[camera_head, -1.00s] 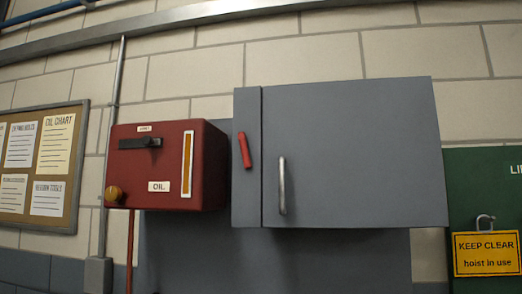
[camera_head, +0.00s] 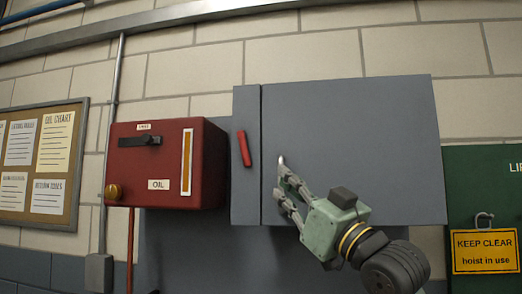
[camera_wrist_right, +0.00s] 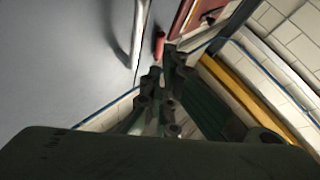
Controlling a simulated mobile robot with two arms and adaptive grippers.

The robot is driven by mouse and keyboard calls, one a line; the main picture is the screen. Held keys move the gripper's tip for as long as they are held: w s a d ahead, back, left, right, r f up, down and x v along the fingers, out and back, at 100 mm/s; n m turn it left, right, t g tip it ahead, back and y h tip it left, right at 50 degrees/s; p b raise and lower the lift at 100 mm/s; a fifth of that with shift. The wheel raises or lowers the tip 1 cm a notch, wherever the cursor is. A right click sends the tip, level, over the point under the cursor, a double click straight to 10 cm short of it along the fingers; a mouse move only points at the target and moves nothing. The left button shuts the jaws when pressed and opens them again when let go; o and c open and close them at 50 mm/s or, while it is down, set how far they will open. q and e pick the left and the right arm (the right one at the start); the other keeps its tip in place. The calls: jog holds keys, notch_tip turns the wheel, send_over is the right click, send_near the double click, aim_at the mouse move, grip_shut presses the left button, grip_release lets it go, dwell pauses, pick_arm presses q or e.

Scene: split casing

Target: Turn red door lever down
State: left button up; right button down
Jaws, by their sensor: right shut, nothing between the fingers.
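The red lever (camera_head: 244,149) is on the narrow left strip of the grey cabinet (camera_head: 360,130). It hangs close to upright, its lower end tilted slightly right. It also shows in the right wrist view (camera_wrist_right: 159,45), beyond the fingertips. My right gripper (camera_head: 281,183) is in front of the cabinet door, lower right of the lever and apart from it. Its fingers are shut and empty, pointing up and left; they show in the right wrist view (camera_wrist_right: 172,65). The door's silver handle (camera_head: 281,160) is mostly hidden behind the fingers. My left gripper is not in view.
The silver handle stands out close to my fingers in the right wrist view (camera_wrist_right: 138,30). A red oil box (camera_head: 140,180) juts out left of the cabinet. A yellow sign (camera_head: 485,252) hangs on a green panel at right. A notice board (camera_head: 40,215) is at far left.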

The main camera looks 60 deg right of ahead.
aim_at(244, 148)
notch_tip(244, 148, up, 4)
jog(key=s+a+t, duration=0.1)
jog(key=s, duration=0.2)
jog(key=p+x, duration=0.2)
jog(key=x, duration=0.2)
jog(key=w+f+p+x, duration=0.1)
jog(key=p+x, duration=0.2)
jog(key=x, duration=0.1)
jog(key=f+p+x, duration=0.1)
jog(key=p+x, duration=0.2)
jog(key=x, duration=0.1)
jog(key=shift+w+d+f, duration=0.1)
jog(key=shift+w+d, duration=0.05)
jog(key=shift+d, duration=0.25)
jog(key=shift+w+d+f+p, duration=0.15)
jog(key=shift+w+p, duration=0.1)
jog(key=shift+p, duration=0.05)
jog(key=shift+s, duration=0.1)
